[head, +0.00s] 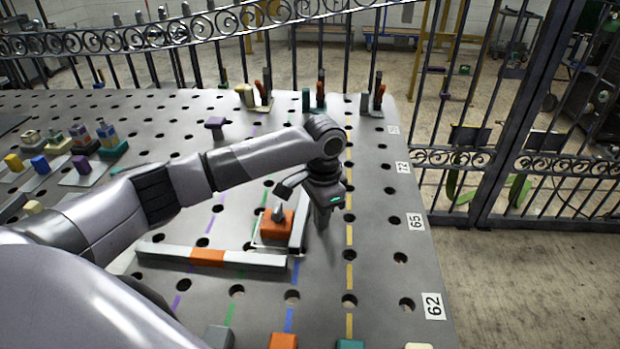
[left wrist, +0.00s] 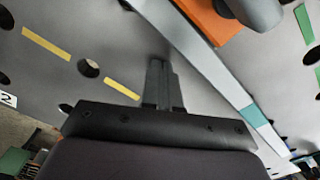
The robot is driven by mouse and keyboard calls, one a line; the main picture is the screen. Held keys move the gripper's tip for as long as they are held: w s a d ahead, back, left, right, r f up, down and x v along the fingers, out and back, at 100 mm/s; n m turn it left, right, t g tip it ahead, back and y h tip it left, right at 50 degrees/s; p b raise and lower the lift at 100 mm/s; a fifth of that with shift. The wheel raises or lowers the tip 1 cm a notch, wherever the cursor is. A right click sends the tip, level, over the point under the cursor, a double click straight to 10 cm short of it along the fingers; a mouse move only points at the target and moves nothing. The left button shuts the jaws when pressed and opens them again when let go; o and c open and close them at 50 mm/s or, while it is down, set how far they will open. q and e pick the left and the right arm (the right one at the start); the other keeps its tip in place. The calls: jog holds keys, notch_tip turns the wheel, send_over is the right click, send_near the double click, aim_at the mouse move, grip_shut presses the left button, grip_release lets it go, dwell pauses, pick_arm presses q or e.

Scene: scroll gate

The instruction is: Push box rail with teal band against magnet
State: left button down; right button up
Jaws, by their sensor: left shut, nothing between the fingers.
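The pale rail with the teal band (head: 297,232) runs away from me on the table, right of an orange block with a grey knob (head: 276,226). In the left wrist view the rail (left wrist: 205,62) crosses diagonally, its teal band clear; in the head view my arm hides the band. My left gripper (head: 322,222) points down just right of this rail. In the left wrist view its fingers (left wrist: 160,78) are shut and empty, with a gap to the rail. I cannot tell which part is the magnet. My right gripper is not in view.
A rail with an orange band (head: 208,257) lies crosswise in front of the block. The perforated table (head: 385,260) is clear to the right. Coloured blocks (head: 283,341) line the front, others (head: 82,165) stand left, and tool holders (head: 320,98) stand behind. An iron gate (head: 520,165) stands beyond.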

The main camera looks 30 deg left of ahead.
pick_arm(q)
jog(key=shift+a, duration=0.15)
jog(key=shift+s+a+p, duration=0.35)
jog(key=shift+a+p, duration=0.3)
jog(key=shift+a, duration=0.25)
jog(key=shift+s, duration=0.1)
jog(key=shift+d, duration=0.4)
jog(key=shift+w+d+p, duration=0.4)
jog(key=shift+w+d, duration=0.15)
jog(key=shift+d, duration=0.2)
notch_tip(320, 180, up, 8)
dwell(0.4)
